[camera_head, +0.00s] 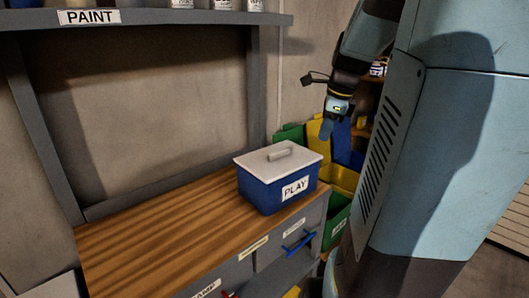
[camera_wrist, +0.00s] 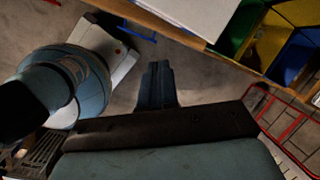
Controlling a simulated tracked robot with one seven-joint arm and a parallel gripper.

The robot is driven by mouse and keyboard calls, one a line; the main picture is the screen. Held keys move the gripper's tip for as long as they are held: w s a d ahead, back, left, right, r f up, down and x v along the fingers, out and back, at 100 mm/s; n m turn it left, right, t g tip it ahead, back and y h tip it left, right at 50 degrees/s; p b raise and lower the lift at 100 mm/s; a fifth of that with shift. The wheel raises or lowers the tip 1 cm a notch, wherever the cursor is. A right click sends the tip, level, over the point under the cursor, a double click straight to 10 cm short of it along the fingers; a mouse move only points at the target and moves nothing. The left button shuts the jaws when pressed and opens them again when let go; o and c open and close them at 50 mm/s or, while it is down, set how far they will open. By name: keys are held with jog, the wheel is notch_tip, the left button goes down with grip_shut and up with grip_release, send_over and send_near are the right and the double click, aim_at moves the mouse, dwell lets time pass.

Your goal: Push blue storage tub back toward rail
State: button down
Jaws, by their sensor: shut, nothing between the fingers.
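The blue storage tub (camera_head: 264,194) has a white lid with a grey handle and a label reading PLAY. It stands upright at the right end of the wooden bench top (camera_head: 150,240). A low grey rail (camera_head: 165,187) runs along the back of the bench, with bare wood between it and the tub. My gripper (camera_head: 326,129) points down, to the right of the tub and above its lid, apart from it. In the wrist view the fingers (camera_wrist: 158,68) are together and empty. The white lid (camera_wrist: 195,14) shows at the top there, cut off by the frame.
Green, yellow (camera_head: 345,178) and blue bins stand right of the bench. A drawer with a blue handle (camera_head: 299,241) is below the tub. A shelf labelled PAINT (camera_head: 90,17) hangs above. A red wire frame (camera_wrist: 285,120) is at right in the wrist view. The bench's left part is clear.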

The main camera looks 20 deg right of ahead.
jog(key=d+f+m, duration=0.2)
jog(key=d+m, duration=0.3)
jog(key=w+a+f, duration=0.2)
jog(key=w+f, duration=0.4)
jog(key=f, duration=0.3)
jog(key=shift+w+f, duration=0.2)
jog(key=shift+w, duration=0.2)
jog(key=shift+m, duration=0.3)
